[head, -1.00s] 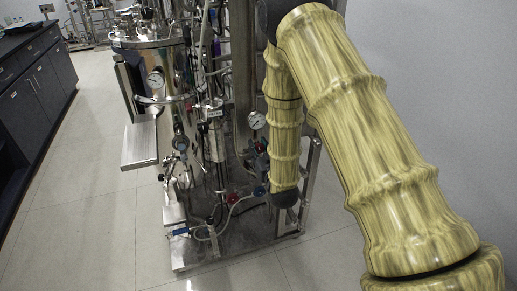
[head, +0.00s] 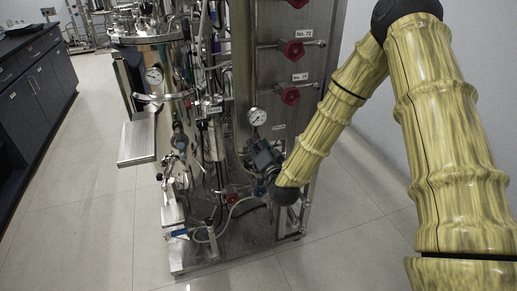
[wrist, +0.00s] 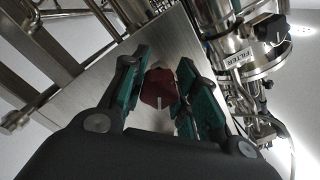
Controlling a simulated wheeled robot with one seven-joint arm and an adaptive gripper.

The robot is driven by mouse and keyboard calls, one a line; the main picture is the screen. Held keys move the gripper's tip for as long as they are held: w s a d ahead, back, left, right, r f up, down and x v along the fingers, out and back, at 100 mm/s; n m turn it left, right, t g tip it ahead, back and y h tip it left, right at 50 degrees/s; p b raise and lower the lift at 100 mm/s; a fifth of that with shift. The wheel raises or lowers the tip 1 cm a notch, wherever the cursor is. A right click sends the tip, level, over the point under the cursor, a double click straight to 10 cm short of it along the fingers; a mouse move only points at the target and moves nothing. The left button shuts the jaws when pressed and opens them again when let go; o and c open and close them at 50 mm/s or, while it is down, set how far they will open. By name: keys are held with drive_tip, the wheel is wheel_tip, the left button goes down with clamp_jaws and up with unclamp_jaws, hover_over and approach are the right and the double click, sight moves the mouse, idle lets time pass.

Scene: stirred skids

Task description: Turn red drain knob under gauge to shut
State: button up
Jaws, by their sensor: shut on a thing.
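The red drain knob (wrist: 159,88) shows in the wrist view between the green finger pads, with a pale mark on its near side. My gripper (wrist: 160,78) is shut on it, one finger on each side. In the head view my gripper (head: 260,158) reaches in from the right, just below the round gauge (head: 257,116). The knob is hidden there behind my gripper. A small label (head: 279,127) sits on the panel right of the gauge; its text is too small to read surely.
Two other red knobs, an upper one (head: 293,49) and a lower one (head: 290,95), sit on the steel panel (head: 262,75) above. Pipes and a steel vessel (head: 155,55) crowd the left. A filter housing (wrist: 245,55) is close in the wrist view. Floor in front is clear.

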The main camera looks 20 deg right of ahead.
drive_tip(key=m+b, duration=0.2)
drive_tip(key=m, duration=0.1)
drive_tip(key=m+b, duration=0.1)
drive_tip(key=m, duration=0.2)
drive_tip(key=shift+f+m+b, duration=0.2)
drive_tip(key=shift+m+b, duration=0.1)
drive_tip(key=shift+b, duration=0.05)
drive_tip(key=m+b, duration=0.2)
drive_tip(key=m, duration=0.2)
drive_tip(key=shift+b, duration=0.35)
drive_tip(key=shift+r+m+b, duration=0.2)
drive_tip(key=shift+m+b, duration=0.4)
drive_tip(key=shift+m, duration=0.2)
drive_tip(key=o, duration=1)
drive_tip(key=shift+s, duration=0.1)
drive_tip(key=s, duration=1.1)
drive_tip(key=shift+s+d, duration=0.2)
drive_tip(key=shift+s, duration=0.2)
